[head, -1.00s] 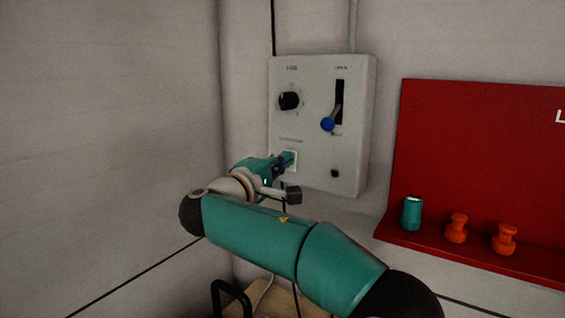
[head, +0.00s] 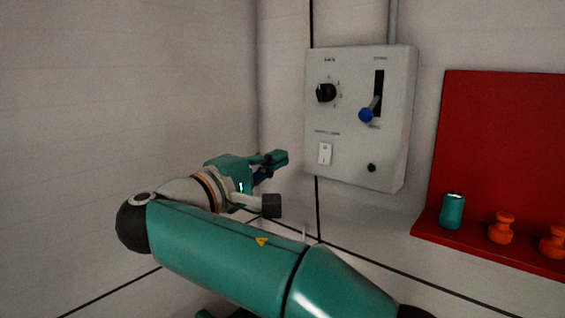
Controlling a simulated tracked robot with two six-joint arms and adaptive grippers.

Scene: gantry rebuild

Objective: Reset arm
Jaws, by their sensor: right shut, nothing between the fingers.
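My right arm comes in from the bottom right of the head view. Its gripper (head: 274,160) is shut and empty, its fingers pointing right toward the control box. It is left of the grey control box (head: 398,150) on the wall and appears apart from it. The box carries a black rotary knob (head: 326,93), a lever with a blue ball (head: 366,115) near the low end of its dark slot, a white rocker switch (head: 325,153) and a small black button (head: 372,168). My left gripper is out of view.
A red panel (head: 500,140) with a shelf is at the right. On the shelf stand a teal can (head: 452,211) and two orange knob-shaped pieces (head: 501,228) (head: 553,241). Bare wall lies to the left, and a corner runs behind my gripper.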

